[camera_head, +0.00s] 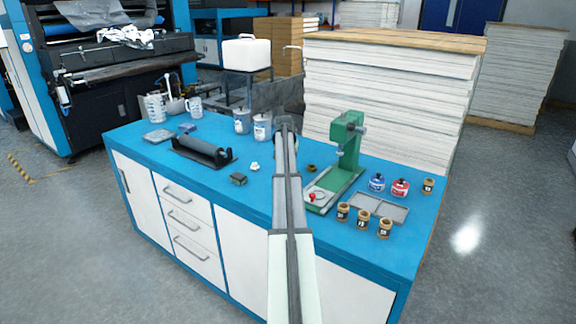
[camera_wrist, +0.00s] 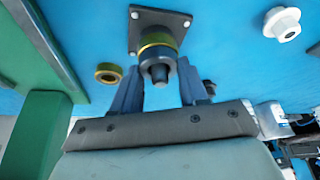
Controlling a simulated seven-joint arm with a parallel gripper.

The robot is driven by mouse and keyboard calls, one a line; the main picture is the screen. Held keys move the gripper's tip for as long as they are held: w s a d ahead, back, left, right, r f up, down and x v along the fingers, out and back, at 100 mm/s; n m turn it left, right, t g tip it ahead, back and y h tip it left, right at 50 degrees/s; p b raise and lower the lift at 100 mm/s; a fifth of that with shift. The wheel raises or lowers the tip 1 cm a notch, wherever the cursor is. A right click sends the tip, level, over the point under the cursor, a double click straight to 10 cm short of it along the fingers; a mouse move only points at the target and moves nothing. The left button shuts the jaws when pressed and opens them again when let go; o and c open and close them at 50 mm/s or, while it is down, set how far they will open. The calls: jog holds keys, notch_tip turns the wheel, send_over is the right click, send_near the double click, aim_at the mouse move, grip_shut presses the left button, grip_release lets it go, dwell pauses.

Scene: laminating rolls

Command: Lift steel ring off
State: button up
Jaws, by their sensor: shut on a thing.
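In the wrist view a dark post with a tapered tip (camera_wrist: 159,74) stands on a square dark base plate (camera_wrist: 150,17) with bolts at its corners. A brass-coloured ring (camera_wrist: 156,40) sits around the post near the plate. A dark grey steel ring (camera_wrist: 157,57) sits around the post on the tip side of the brass one. My gripper (camera_wrist: 157,78) has one finger on each side of the post and is shut on the steel ring. Finger contact is partly hidden. In the head view my arm hides the post and gripper.
A loose brass ring (camera_wrist: 109,73) lies beside the plate, near the green press (camera_head: 346,150). A white flanged piece (camera_wrist: 282,23) lies on the other side. Jars (camera_head: 376,183), a grey tray (camera_head: 378,207) and a black roller stand (camera_head: 203,152) occupy the blue bench.

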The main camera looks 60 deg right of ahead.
jog(key=shift+c, duration=1.3)
jog(key=shift+r, duration=0.15)
notch_tip(320, 180, up, 10)
